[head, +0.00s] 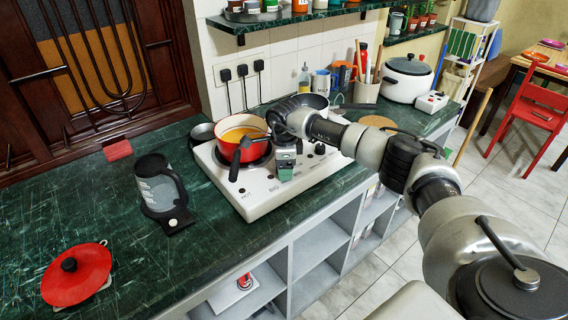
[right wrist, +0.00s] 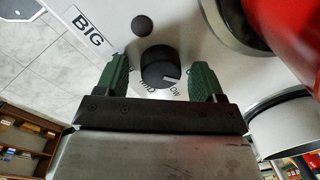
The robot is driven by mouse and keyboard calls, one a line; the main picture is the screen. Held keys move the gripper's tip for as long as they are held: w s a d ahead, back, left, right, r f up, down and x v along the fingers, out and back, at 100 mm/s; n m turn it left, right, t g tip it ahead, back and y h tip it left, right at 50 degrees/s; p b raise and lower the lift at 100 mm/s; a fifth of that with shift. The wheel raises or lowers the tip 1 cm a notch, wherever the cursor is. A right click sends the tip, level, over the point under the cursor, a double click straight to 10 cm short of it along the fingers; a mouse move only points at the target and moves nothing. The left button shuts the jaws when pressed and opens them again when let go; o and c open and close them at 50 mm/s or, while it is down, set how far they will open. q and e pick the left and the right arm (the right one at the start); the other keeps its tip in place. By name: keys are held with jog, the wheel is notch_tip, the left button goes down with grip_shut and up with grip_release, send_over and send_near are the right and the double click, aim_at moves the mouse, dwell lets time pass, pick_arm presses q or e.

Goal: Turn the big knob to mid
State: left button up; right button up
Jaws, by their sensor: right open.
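In the right wrist view, the big knob (right wrist: 160,68) is a round black dial on the white stove panel. Its white mark points to the lower right, towards a small label partly hidden by the gripper. The word BIG is printed to its upper left, and a partly covered label that looks like MID lies just below it. My right gripper (right wrist: 159,80) is open, with one green finger on each side of the knob and a gap showing on both sides. In the head view, the right gripper (head: 285,165) is over the stove's front panel and hides the knob. My left gripper is not in view.
The white stove (head: 262,202) carries a red pot (head: 240,133) close beside the right gripper, with a dark pan (head: 312,101) behind. A kettle (head: 159,184) and a red lid (head: 77,275) are on the green counter (head: 200,270).

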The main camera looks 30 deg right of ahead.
jog(key=c, duration=0.9)
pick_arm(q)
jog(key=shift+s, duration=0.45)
